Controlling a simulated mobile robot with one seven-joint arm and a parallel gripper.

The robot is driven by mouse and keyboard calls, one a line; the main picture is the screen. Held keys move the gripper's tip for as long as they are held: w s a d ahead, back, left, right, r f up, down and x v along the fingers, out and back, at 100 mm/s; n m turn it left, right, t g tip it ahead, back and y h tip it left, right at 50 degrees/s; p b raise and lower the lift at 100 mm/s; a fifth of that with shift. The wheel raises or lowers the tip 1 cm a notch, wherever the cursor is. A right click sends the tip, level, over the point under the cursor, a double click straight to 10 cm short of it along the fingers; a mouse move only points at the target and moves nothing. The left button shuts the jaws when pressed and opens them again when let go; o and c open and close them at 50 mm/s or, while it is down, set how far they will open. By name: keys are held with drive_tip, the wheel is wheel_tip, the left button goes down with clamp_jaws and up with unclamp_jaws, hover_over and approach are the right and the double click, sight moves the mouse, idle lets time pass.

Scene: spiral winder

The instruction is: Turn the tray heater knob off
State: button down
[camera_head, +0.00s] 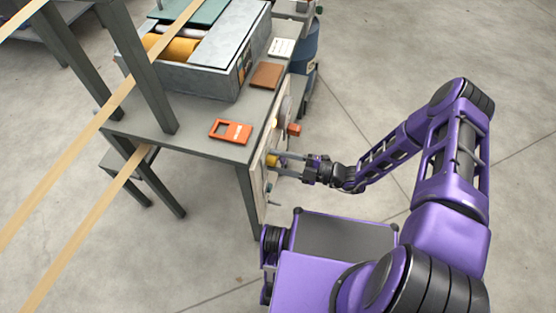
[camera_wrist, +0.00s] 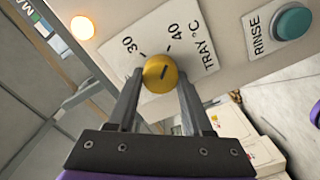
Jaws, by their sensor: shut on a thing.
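The tray heater knob is a round yellow knob (camera_wrist: 160,73) with a dark pointer line, on a pale plate (camera_wrist: 185,40) marked 30, 40 and TRAY °C in the wrist view. My gripper (camera_wrist: 160,85) is shut on the knob, one finger on each side of it. In the head view the knob (camera_head: 272,161) shows on the side panel of the bench, with my gripper (camera_head: 285,167) reaching it from the right. The pointer lies slanted between the numbers; its exact setting is hard to read. No off mark is visible.
A lit orange lamp (camera_wrist: 82,28) and a teal RINSE button (camera_wrist: 293,22) flank the knob plate. A red button (camera_head: 294,129) sticks out farther back on the panel. Floor to the right is open.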

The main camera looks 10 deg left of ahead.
drive_tip(key=shift+n, duration=0.3)
drive_tip(key=n, duration=0.9)
drive_tip(key=n+b, duration=0.1)
drive_tip(key=n, duration=0.8)
drive_tip(key=n+b, duration=0.1)
drive_tip(key=n, duration=0.8)
drive_tip(key=shift+w+f, duration=0.25)
drive_tip(key=shift+f, duration=0.15)
drive_tip(key=shift+n, duration=0.3)
drive_tip(key=shift+c, duration=1.5)
unclamp_jaws()
